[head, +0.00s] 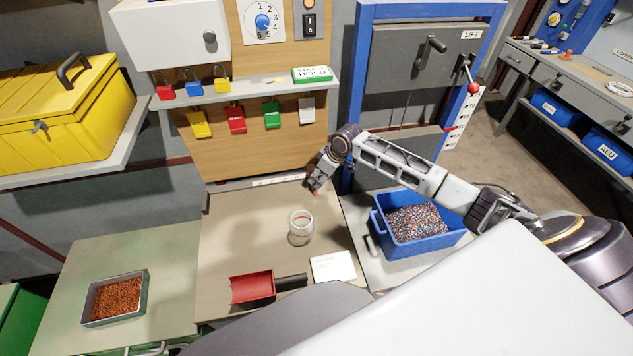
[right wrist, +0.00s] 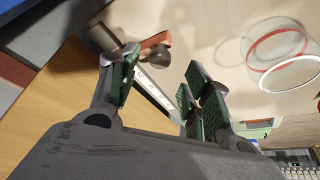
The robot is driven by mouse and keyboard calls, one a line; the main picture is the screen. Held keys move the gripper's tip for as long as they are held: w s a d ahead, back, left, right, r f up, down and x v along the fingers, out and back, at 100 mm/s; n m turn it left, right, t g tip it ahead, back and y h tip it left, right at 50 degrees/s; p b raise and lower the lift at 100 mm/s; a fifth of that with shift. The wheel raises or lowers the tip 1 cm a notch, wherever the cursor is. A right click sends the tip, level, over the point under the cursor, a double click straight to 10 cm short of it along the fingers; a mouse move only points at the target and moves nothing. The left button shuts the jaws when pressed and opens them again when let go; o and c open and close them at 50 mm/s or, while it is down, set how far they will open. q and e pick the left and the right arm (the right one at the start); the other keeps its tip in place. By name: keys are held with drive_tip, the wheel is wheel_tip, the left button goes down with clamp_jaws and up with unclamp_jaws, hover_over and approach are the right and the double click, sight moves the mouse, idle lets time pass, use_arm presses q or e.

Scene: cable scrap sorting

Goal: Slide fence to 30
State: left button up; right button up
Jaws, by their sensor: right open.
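A pale strip with small dark markings (head: 275,180) runs along the back edge of the workbench, below the wooden panel; in the right wrist view it is a white scale (right wrist: 152,92), seen obliquely. A small orange-brown piece with a dark round knob (right wrist: 157,50) sits beside the scale and looks like the fence; its reading cannot be made out. My right gripper (head: 315,188) is at the back right of the bench, by the strip's right end. In the wrist view its green-padded fingers (right wrist: 160,78) are apart, with the knob beyond the gap. My left gripper is out of view.
A glass jar with a red ring (head: 300,232) stands in front of my right gripper. A red scoop (head: 252,287) and white card (head: 333,267) lie nearer. A blue bin of granules (head: 378,223) stands right, under my forearm. The bench's left part is clear.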

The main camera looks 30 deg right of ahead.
sight(315, 183)
drive_tip(key=shift+x, duration=2.4)
clamp_jaws()
